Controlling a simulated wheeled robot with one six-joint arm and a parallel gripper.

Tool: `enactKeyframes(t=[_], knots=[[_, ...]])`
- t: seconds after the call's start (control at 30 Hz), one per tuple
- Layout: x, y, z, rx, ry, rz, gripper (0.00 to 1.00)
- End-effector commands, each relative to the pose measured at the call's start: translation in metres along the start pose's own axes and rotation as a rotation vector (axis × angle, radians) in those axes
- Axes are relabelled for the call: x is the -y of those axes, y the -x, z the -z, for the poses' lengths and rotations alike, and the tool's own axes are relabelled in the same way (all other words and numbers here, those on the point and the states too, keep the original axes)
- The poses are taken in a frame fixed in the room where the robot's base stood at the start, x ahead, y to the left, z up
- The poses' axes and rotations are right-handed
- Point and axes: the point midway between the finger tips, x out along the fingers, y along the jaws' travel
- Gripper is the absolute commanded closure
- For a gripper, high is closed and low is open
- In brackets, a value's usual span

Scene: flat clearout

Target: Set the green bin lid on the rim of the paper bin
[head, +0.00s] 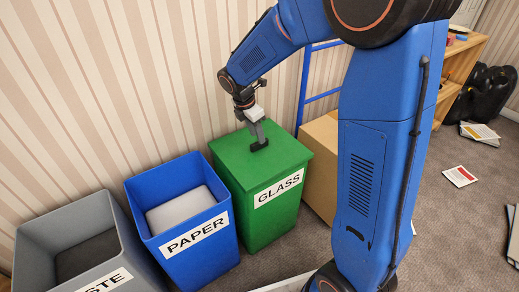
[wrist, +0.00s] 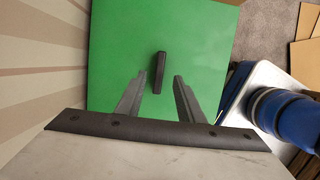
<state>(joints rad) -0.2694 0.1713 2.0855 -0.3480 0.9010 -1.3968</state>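The green bin lid (head: 232,150) lies flat on top of the green bin labelled GLASS (head: 270,215); its black handle (head: 259,146) stands at its middle. In the wrist view the lid (wrist: 120,40) fills the upper middle, with the upright dark handle (wrist: 158,72) between the lines of my two fingers. My gripper (head: 257,134) is right at the handle from above. The fingers (wrist: 159,78) are open, with green showing on both sides of the handle. The blue paper bin (head: 148,232) stands open just left of the green bin, with a pale grey block (head: 180,208) inside.
A grey bin (head: 35,240) with dark contents stands left of the paper bin. The striped wall is close behind the bins. A cardboard box (head: 319,160) and a blue ladder-like frame (head: 305,85) are right of the green bin. Papers (head: 460,176) and black bags (head: 485,95) lie farther right.

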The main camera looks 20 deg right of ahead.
Motion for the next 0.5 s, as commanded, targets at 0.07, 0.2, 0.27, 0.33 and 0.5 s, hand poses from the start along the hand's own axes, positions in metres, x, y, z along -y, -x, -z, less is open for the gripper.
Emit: enactKeyframes(t=[0.07,0.2,0.27,0.33,0.5], knots=[[0.000,-0.013,0.001,0.000,0.001,0.005,0.66],[-0.001,-0.030,0.001,-0.001,-0.001,0.003,0.66],[-0.001,-0.035,0.001,0.000,-0.001,0.003,0.66],[-0.001,-0.039,0.001,0.000,-0.001,0.003,0.66],[-0.001,-0.040,0.001,0.000,-0.001,0.002,0.66]])
